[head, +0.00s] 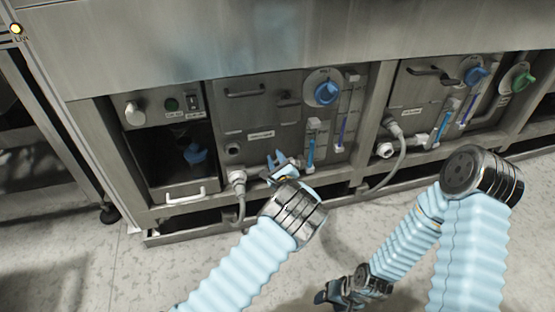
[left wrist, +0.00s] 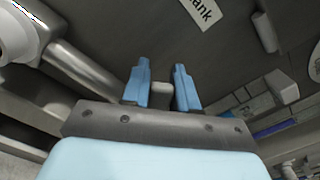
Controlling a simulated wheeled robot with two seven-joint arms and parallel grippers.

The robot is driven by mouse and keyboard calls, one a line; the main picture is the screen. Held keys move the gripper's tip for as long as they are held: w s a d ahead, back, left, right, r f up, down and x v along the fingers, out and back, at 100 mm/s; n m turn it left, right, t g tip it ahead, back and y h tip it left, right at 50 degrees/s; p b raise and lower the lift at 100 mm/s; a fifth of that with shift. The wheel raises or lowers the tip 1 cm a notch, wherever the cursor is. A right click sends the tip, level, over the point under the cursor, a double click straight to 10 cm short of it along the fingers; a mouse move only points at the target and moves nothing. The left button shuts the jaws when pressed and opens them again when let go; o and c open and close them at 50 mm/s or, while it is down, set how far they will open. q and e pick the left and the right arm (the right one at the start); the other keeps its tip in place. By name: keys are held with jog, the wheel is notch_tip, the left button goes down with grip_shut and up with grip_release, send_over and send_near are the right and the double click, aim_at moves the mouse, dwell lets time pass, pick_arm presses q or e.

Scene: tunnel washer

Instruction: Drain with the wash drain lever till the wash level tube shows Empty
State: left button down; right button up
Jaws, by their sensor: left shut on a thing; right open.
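My left gripper (head: 280,160) is low at the front of the left tank panel. In the left wrist view its two blue fingers (left wrist: 166,82) close around a short grey handle (left wrist: 162,88), which looks like the drain lever. The rest of the lever is hidden by the gripper. A label ending in "ank" (left wrist: 202,12) is just beyond. To the right on the same panel are a short tube with light blue liquid (head: 310,152) and a tall tube (head: 343,125) with darker blue in its lower part. Level marks are too small to read. My right gripper (head: 335,292) is open, low over the floor.
A blue knob (head: 326,93) sits above the tubes. A white hose fitting (head: 238,178) is close left of my left gripper. A second panel with a green knob (head: 517,83) is at the right.

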pick_arm(q)
jog(key=c, duration=1)
grip_release()
jog(key=shift+o, duration=0.2)
jog(key=v, duration=1.3)
jog(key=shift+s+p, duration=0.35)
jog(key=shift+p, duration=0.1)
jog(key=shift+d, duration=0.1)
jog(key=shift+c, duration=0.2)
